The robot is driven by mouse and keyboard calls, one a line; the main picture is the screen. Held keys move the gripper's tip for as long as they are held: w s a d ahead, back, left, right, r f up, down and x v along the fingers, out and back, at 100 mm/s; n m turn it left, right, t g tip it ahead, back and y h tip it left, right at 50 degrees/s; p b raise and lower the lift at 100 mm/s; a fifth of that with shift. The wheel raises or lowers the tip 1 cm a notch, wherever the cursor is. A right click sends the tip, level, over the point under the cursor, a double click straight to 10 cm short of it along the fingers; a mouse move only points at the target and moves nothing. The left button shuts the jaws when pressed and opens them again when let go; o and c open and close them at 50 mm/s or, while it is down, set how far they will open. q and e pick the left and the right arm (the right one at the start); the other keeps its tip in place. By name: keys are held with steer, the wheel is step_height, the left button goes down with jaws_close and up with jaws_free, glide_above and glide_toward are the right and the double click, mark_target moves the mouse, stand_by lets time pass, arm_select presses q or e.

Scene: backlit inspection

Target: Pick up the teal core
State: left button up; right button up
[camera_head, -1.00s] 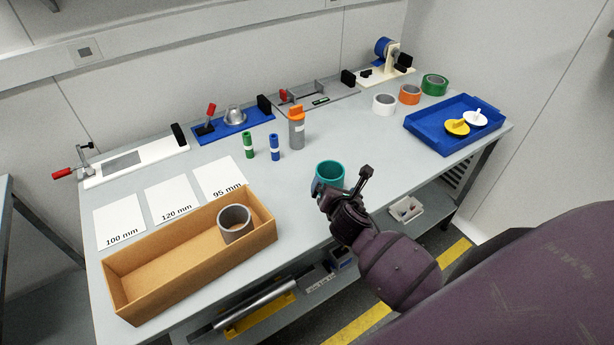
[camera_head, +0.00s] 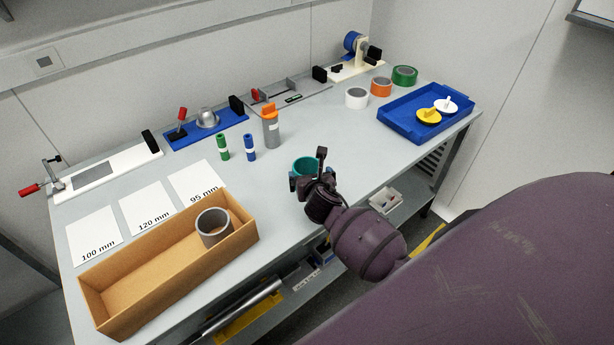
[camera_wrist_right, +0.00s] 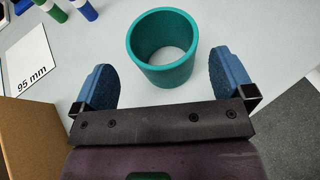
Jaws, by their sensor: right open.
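The teal core (camera_head: 305,166) is a short, hollow ring standing upright on the grey table near its front edge. My right gripper (camera_head: 306,186) is just in front of it, partly hiding its lower side in the head view. In the right wrist view the teal core (camera_wrist_right: 162,52) lies ahead of and between the two blue finger pads of my open right gripper (camera_wrist_right: 162,84). The fingers appear apart from the core, and nothing is held. My left gripper is not in view.
A cardboard box (camera_head: 125,290) with a grey core (camera_head: 213,228) stands at the front left. Green (camera_head: 222,147) and blue (camera_head: 249,147) cylinders and an orange-topped grey cylinder (camera_head: 271,130) stand behind. A blue tray (camera_head: 395,122) is at right. The table between is clear.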

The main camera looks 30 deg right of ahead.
mark_target(308, 168)
steer(key=shift+x, duration=2.5)
steer(key=shift+d+r, duration=0.1)
steer(key=shift+r, duration=0.1)
steer(key=shift+c, duration=0.3)
steer(key=c, duration=0.6)
